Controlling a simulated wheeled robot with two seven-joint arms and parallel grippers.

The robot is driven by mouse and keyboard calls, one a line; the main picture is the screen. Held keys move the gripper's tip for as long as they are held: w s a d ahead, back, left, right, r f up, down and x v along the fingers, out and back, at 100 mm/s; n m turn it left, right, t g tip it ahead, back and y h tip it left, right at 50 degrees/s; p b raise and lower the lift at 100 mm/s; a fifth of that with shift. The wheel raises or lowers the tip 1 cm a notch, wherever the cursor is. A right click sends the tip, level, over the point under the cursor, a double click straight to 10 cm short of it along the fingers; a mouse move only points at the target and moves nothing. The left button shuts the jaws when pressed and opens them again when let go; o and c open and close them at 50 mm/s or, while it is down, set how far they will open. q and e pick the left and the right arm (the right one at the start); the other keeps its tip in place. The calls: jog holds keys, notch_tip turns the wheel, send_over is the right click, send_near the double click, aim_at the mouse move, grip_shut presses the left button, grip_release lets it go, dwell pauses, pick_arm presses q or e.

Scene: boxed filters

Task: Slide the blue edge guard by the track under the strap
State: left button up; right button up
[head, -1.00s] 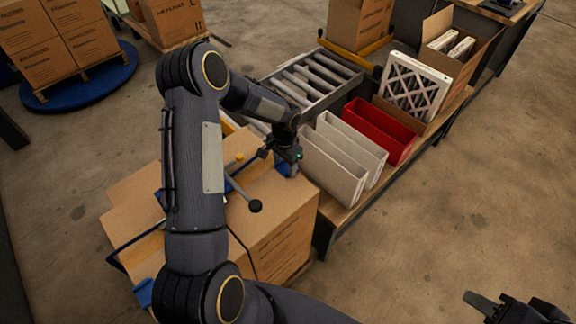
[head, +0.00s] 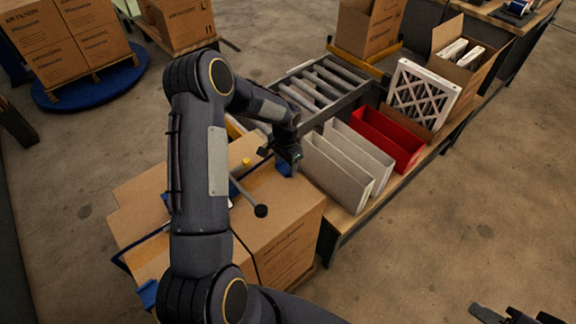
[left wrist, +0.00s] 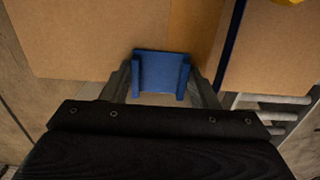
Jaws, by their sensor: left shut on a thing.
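The blue edge guard (left wrist: 162,73) is held between the fingers of my left gripper (left wrist: 162,90), at the edge of the cardboard box top. In the head view the guard (head: 283,168) is mostly hidden by the gripper (head: 288,160), on the box side by the roller track (head: 350,98). The dark blue strap (left wrist: 230,45) runs over the box to the right of the guard in the left wrist view, with a gap between them. Another blue guard (head: 148,292) is at the box's near left edge. My right gripper (head: 515,316) is cut off at the bottom right.
A lever with a black knob (head: 261,211) sticks up over the large cardboard box (head: 285,205). Grey bins (head: 340,178), a red bin (head: 390,140) and a white filter (head: 422,92) stand on the bench to the right. Open floor lies at the lower right.

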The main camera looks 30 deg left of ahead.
pick_arm(q)
jog(key=shift+w+a, duration=0.3)
jog(key=shift+a, duration=0.6)
jog(key=shift+w+a, duration=0.3)
jog(key=shift+a, duration=0.6)
jog(key=shift+a, duration=0.15)
jog(key=shift+w+a, duration=0.35)
jog(key=shift+a, duration=0.45)
jog(key=o, duration=1.1)
jog(key=shift+c, duration=0.2)
